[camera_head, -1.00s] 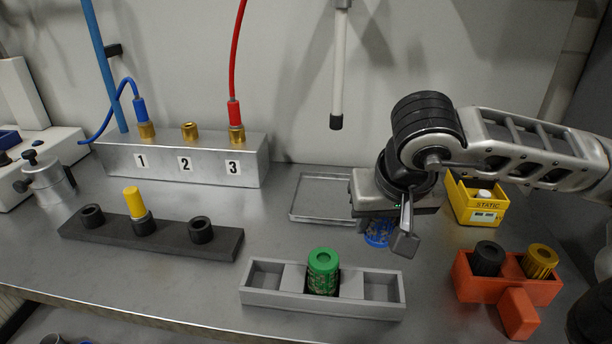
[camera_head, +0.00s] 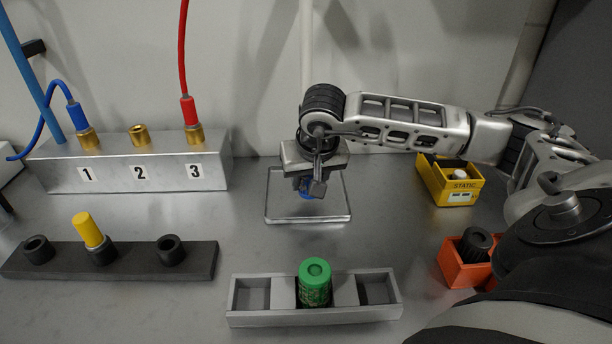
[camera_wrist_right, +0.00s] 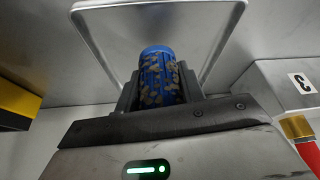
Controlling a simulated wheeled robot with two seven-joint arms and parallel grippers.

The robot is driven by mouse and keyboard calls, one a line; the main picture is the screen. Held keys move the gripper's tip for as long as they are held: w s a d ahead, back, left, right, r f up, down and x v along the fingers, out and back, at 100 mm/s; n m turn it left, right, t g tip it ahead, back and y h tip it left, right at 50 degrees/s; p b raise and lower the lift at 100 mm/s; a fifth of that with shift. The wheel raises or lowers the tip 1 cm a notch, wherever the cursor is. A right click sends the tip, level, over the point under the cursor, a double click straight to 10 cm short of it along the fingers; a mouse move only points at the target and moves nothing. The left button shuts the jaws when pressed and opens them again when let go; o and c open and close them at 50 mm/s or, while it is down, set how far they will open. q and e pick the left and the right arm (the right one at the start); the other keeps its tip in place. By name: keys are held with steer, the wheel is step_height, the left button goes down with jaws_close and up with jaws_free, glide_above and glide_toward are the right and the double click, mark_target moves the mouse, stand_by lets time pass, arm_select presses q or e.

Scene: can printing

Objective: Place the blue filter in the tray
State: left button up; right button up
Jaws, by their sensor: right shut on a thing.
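The blue filter (camera_wrist_right: 158,80) is a blue cylinder with brownish patches, held between the fingers of my right gripper (camera_wrist_right: 158,92). In the head view the filter (camera_head: 307,187) shows only partly beneath my right gripper (camera_head: 312,188), whose body hides the rest. The tray (camera_head: 290,217) is a flat, clear, rimmed square at the back middle of the bench. The gripper and filter are over the tray; I cannot tell whether the filter touches it. The tray rim (camera_wrist_right: 232,22) also shows in the wrist view. My left gripper is not in view.
A grey holder (camera_head: 250,318) with a green filter (camera_head: 315,283) stands in front. A numbered metal block (camera_head: 110,178) and a black rack (camera_head: 130,262) are at left. A yellow STATIC box (camera_head: 450,185) and an orange holder (camera_head: 458,268) are at right.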

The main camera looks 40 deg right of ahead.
mark_target(306, 180)
steer(key=shift+w+d+f+p, duration=0.15)
steer(key=shift+w+d+f, duration=0.2)
steer(key=shift+w+f, duration=0.2)
steer(key=shift+w+d+f+p, duration=0.15)
steer(key=shift+w+d+f, duration=0.15)
steer(key=shift+w+f, duration=0.25)
steer(key=shift+w, duration=0.1)
steer(key=shift+f, duration=0.1)
steer(key=o, duration=0.7)
steer(key=shift+f, duration=0.1)
steer(key=shift+c, duration=0.2)
steer(key=o, duration=0.4)
